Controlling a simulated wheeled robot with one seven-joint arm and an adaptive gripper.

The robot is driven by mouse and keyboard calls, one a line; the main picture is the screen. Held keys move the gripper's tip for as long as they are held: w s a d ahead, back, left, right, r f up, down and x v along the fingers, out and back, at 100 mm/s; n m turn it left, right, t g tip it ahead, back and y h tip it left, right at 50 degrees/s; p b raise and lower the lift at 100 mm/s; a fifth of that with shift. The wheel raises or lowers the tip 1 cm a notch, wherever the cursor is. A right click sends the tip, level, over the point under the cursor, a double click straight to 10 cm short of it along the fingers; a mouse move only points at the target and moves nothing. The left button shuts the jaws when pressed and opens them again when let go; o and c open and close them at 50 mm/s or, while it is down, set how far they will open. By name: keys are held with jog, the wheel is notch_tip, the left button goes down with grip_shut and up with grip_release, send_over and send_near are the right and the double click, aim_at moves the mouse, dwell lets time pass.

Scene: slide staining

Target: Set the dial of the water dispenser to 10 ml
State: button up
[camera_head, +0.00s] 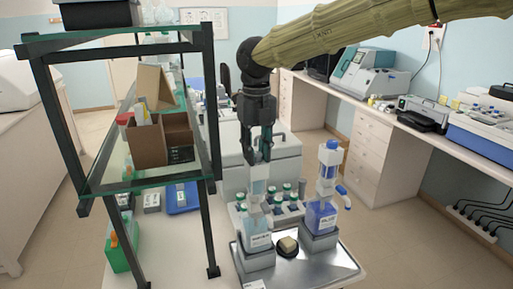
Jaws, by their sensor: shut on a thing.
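Two bottle-top dispensers stand on a metal tray (336,268). The left one, with a pale bottle and white label, appears to be the water dispenser (258,233); its label is too small to read surely. My gripper (260,158) points down over this dispenser, its fingers shut on the upper part. The fingers hide the top and the dial, so the dial setting cannot be read. The right dispenser (322,217) has a blue bottle, a blue-topped pump and a blue-tipped spout. It stands apart from my gripper.
A dark-framed glass shelf (205,170) with a cardboard box (146,148) rises close on the left. The bench with instruments (380,105) is at the back right.

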jog(key=n+p, duration=0.1)
jog(key=r+n+p, duration=0.1)
jog(key=shift+s+p, duration=0.15)
jog(key=shift+p, duration=0.25)
jog(key=shift+d+f+n+p, duration=0.1)
jog(key=shift+n+p, duration=0.9)
jog(key=shift+p, duration=0.05)
jog(key=n+p, duration=0.2)
jog(key=p, duration=0.1)
jog(key=shift+n, duration=0.4)
jog(key=n+p, duration=0.2)
jog(key=p, duration=0.1)
jog(key=shift+w+n, duration=0.2)
jog(key=shift+n, duration=0.1)
jog(key=n+p, duration=0.2)
jog(key=n, duration=0.1)
jog(key=shift+f+n, duration=0.2)
jog(key=shift+n, duration=0.1)
jog(key=shift+w+n, duration=0.1)
jog(key=shift+n, duration=1.8)
jog(key=o, duration=1)
